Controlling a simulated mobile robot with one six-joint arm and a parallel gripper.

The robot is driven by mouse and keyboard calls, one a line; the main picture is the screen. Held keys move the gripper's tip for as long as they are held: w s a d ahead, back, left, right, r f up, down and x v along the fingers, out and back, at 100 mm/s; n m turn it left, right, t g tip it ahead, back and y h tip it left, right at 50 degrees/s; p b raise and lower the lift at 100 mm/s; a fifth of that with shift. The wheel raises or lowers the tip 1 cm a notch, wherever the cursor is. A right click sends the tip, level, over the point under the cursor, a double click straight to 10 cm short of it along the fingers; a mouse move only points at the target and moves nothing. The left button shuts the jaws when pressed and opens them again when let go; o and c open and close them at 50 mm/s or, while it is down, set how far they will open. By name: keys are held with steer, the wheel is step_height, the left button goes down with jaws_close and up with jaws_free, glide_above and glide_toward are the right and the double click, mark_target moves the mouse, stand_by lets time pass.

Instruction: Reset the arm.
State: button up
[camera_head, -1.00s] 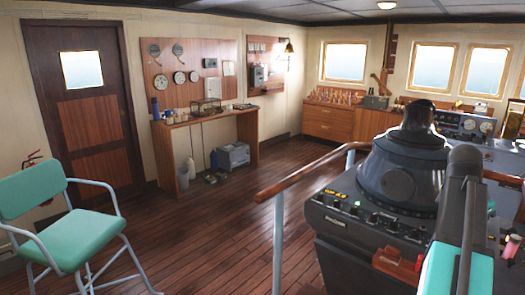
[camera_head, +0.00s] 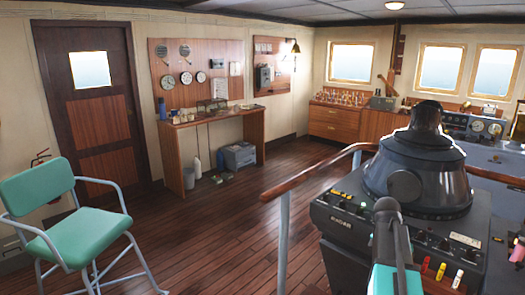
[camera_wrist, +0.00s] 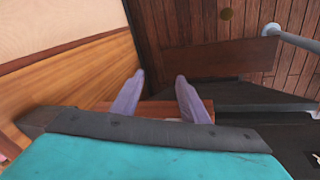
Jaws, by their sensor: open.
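My gripper (camera_wrist: 160,97) shows in the wrist view as two greyish fingers spread apart, with nothing between them. Below the fingers is a reddish-brown wooden surface, partly hidden by my wrist. In the head view my arm (camera_head: 393,245) rises at the lower right in front of the radar console (camera_head: 345,232); the fingers are not visible there. The wrist view also shows a wooden panel on the left and a dark plank floor (camera_wrist: 190,35) at the top.
A green chair (camera_head: 75,240) stands at the left. A wooden handrail (camera_head: 315,172) on a pale post (camera_head: 283,245) borders the console. A side table (camera_head: 210,122) stands by the far wall. The plank floor (camera_head: 200,240) between them is clear.

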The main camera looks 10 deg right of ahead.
steer(key=s+a+f+n+g+y, duration=0.1)
steer(key=s+a+f+n, duration=0.15)
steer(key=a+f, duration=0.95)
steer(key=s+a+f+n+g, duration=0.2)
steer(key=a+f+n, duration=0.1)
steer(key=a+f, duration=0.85)
steer(key=s+a+f+n, duration=0.5)
steer(key=s+a+f, duration=0.2)
steer(key=s+f, duration=0.3)
steer(key=s+a+f+n+y, duration=0.1)
steer(key=s+a+f+n, duration=0.3)
steer(key=s+a+f, duration=0.3)
steer(key=shift+s+f+n+g, duration=0.4)
steer(key=shift+s+f, duration=1)
steer(key=shift+s, duration=0.3)
